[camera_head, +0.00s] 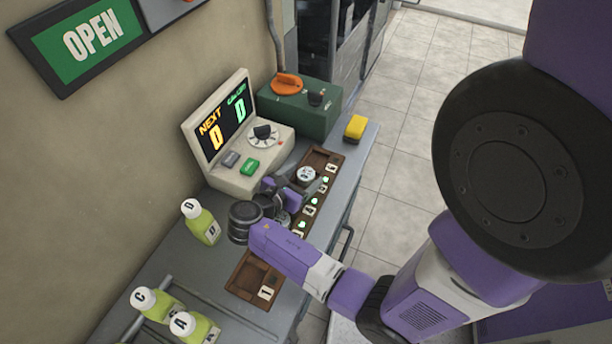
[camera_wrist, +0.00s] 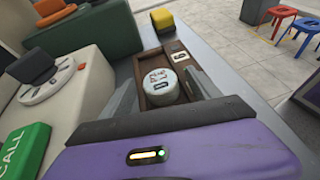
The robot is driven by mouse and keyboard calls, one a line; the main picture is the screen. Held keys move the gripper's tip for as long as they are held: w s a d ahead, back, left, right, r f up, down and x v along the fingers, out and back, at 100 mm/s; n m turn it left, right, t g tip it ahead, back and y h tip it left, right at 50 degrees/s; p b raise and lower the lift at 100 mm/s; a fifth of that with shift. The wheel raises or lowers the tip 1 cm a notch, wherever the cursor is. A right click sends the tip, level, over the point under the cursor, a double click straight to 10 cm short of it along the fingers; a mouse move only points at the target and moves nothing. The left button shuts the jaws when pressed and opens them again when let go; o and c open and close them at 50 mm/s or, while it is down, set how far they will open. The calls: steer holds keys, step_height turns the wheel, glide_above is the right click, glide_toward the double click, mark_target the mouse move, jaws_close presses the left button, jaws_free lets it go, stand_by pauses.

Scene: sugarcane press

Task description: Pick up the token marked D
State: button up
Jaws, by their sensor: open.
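A white round token (camera_head: 307,175) stands in the far part of a brown wooden tray (camera_head: 326,158). In the wrist view the token (camera_wrist: 160,84) sits between the grey fingers of my gripper (camera_wrist: 163,88), with dark marks on its top that I cannot read clearly. My gripper (camera_head: 294,187) is open, low over the tray at the near side of the token. The gripper and arm hide the tray's middle, so I cannot tell whether other tokens are there.
A cream console (camera_head: 232,172) with a screen reading "NEXT" and "D" stands left of the tray. A green box (camera_head: 303,118) and a yellow block (camera_head: 355,128) are behind.

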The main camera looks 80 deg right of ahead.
steer(key=c, duration=1.4)
steer(key=shift+c, duration=0.2)
